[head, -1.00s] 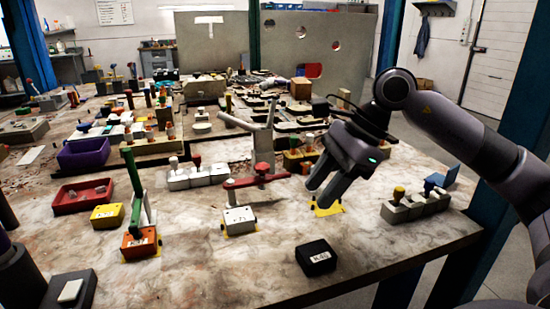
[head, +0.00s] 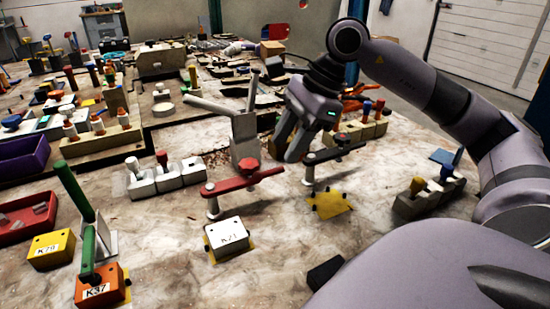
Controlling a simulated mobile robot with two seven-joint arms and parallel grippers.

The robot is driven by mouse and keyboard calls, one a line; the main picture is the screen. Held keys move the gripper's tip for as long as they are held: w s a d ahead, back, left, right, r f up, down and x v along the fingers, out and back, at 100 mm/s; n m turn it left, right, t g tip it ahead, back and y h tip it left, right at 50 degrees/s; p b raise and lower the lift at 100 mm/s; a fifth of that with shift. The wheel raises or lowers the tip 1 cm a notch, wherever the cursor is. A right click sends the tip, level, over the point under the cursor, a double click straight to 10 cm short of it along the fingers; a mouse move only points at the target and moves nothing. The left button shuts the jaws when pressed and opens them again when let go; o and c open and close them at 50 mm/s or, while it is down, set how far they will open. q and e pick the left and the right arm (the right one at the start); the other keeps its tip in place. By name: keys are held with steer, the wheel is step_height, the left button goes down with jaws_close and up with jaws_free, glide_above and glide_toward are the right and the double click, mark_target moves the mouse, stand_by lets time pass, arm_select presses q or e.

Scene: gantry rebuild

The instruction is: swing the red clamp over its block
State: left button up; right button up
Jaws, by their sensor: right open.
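The red clamp (head: 232,185) is a flat arm with a red star knob, lying roughly level by an upright grey bracket (head: 245,135). The silver foot under its left end hangs at the rear edge of the white block K21 (head: 226,234), which sits on a yellow patch. I cannot tell whether the foot touches the block. My right gripper (head: 287,153) is open and empty, pointing down just behind and above the clamp's right end. It appears apart from the clamp. My left gripper is out of view.
A dark clamp (head: 334,153) stands right of my gripper, behind a bare yellow patch (head: 331,203). A green-handled clamp stands at an orange block (head: 100,289) on the left. A black block (head: 323,272) is partly hidden by my arm. The middle front tabletop is clear.

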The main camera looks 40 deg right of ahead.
mark_target(272, 170)
steer(key=x, duration=0.5)
steer(key=shift+f, duration=0.1)
jaws_close()
